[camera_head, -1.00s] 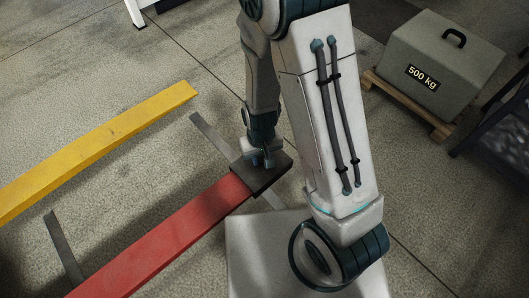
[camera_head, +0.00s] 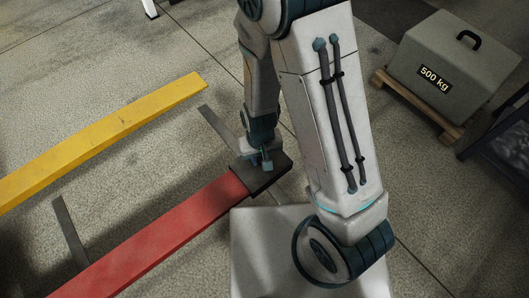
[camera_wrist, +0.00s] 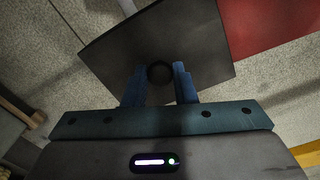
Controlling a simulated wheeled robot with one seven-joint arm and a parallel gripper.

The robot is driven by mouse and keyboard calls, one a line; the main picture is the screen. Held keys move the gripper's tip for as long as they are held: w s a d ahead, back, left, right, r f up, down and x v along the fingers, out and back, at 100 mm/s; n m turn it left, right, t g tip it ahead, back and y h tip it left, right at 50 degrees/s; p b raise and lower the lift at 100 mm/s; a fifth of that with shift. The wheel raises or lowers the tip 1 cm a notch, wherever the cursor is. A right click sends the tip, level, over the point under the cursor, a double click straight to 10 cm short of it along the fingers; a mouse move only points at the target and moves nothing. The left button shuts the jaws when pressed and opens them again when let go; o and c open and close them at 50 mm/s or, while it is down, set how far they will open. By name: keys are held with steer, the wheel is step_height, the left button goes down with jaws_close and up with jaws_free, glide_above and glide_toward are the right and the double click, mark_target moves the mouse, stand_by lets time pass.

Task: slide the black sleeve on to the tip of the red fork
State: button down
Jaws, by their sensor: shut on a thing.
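My gripper (camera_head: 266,163) is above the sleeve. In the wrist view, its blue fingers (camera_wrist: 159,83) are shut on the sleeve's round dark knob (camera_wrist: 160,73).
A yellow fork (camera_head: 110,133) lies parallel to the red one. Flat grey bars (camera_head: 70,232) lie crosswise by the forks. A grey 500 kg weight (camera_head: 445,75) stands on a wooden pallet (camera_head: 425,110) at upper right. A dark frame (camera_head: 500,140) is at the right edge.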

steer(key=shift+s+a, duration=0.15)
steer(key=shift+a, duration=0.1)
steer(key=c, duration=1.1)
jaws_free()
steer(key=shift+r, duration=0.1)
step_height(320, 180, up, 14)
steer(key=p, duration=0.4)
steer(key=shift+f, duration=0.2)
steer(key=s+d+r+m+t+p, duration=0.1)
steer(key=d+r+p, duration=0.3)
steer(key=r, duration=0.5)
steer(key=s+d+r+m+t+p, duration=0.1)
steer(key=d+r+p, duration=0.3)
steer(key=r, duration=0.6)
steer(key=s+d+r+p, duration=0.1)
steer(key=d+r+p, duration=0.3)
steer(key=r, duration=0.6)
steer(key=shift+s+d+m+t, duration=0.15)
steer(key=shift+d+m+t, duration=0.25)
steer(key=shift+d, duration=0.75)
